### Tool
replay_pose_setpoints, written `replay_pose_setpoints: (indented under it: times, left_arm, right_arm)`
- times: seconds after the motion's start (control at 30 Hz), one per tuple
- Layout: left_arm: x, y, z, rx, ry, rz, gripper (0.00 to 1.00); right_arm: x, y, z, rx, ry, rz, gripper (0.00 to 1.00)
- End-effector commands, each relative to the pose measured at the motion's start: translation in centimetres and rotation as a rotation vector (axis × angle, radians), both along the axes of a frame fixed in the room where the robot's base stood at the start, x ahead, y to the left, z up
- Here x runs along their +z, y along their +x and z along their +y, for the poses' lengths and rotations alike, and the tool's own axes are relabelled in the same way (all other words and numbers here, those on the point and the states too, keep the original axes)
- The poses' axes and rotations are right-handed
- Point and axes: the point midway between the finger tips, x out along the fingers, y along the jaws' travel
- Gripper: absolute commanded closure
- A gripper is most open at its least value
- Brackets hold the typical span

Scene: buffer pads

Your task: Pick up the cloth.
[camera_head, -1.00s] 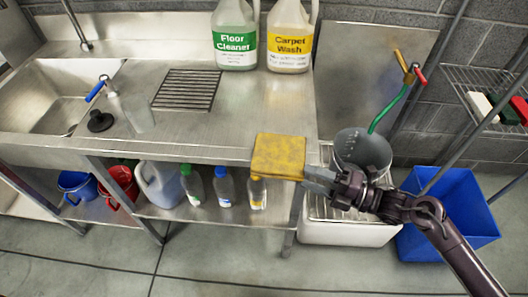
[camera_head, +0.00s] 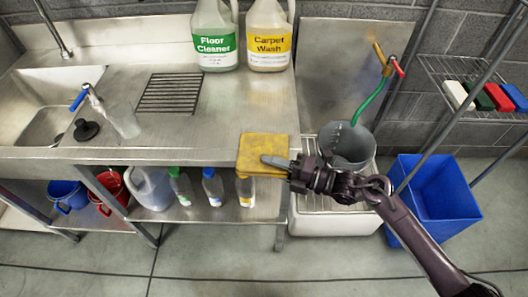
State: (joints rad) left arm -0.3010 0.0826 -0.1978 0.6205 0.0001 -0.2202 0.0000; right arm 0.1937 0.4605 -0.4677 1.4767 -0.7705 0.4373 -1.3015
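The cloth, a flat yellow square (camera_head: 262,145), lies at the front right edge of the steel counter and appears to reach past that edge. My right gripper (camera_head: 274,161) comes in from the right at the cloth. One grey finger lies across the cloth's lower right part. The other finger is hidden, so I cannot tell whether the gripper is open or shut on the cloth. My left gripper is not in view.
The steel counter (camera_head: 225,125) holds two large jugs, floor cleaner (camera_head: 215,40) and carpet wash (camera_head: 268,40). Bottles and buckets stand on the shelf below. A grey bucket (camera_head: 350,145) and a blue bin (camera_head: 440,200) are to the right.

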Motion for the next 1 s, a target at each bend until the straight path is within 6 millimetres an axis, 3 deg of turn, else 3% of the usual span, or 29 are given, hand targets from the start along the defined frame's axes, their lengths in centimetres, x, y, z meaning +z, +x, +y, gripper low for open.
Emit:
replay_pose_setpoints:
  times: [0.03, 0.23, 0.67, 0.87, 1.0]
  left_arm:
    - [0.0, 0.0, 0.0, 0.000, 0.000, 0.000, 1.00]
    - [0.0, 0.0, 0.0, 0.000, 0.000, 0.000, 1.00]
    - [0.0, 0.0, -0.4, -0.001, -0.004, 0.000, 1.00]
    - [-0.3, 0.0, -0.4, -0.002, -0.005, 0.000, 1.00]
    - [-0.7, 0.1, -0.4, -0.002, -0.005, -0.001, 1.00]
  right_arm:
    - [0.0, 0.0, 0.0, 0.000, 0.000, 0.000, 0.75]
    - [0.0, 0.0, 0.0, 0.000, 0.000, 0.000, 1.00]
    - [1.0, 0.0, 0.0, 0.001, 0.001, -0.003, 1.00]
    - [4.7, 0.0, 0.0, 0.002, 0.001, -0.007, 1.00]
    - [9.0, -0.1, 0.0, 0.002, -0.001, -0.010, 1.00]
